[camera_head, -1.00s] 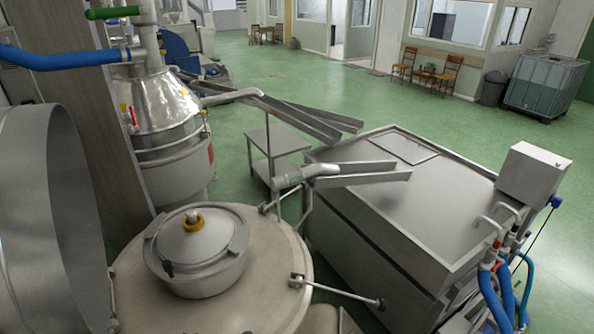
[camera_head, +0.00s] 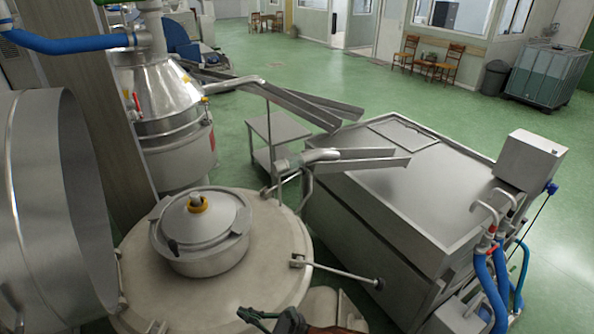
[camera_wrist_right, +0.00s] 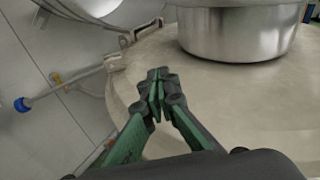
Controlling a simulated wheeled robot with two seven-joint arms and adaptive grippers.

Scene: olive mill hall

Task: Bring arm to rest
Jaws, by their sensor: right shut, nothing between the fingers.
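My right gripper (camera_head: 258,317) shows at the bottom edge of the head view, with green and black fingers, above the near rim of the round steel vessel. In the right wrist view its fingertips (camera_wrist_right: 157,88) are together with nothing between them. Behind them are the vessel's pale top (camera_wrist_right: 215,100) and a shiny round steel lid housing (camera_wrist_right: 240,35), apart from the fingers as far as I can tell. My left gripper does not show.
The round vessel top (camera_head: 275,275) carries a lidded hatch (camera_head: 200,235). A large steel drum (camera_head: 50,200) stands at left, a steel tank (camera_head: 400,205) at right with blue hoses (camera_head: 490,285). Green floor (camera_head: 330,75) is open behind.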

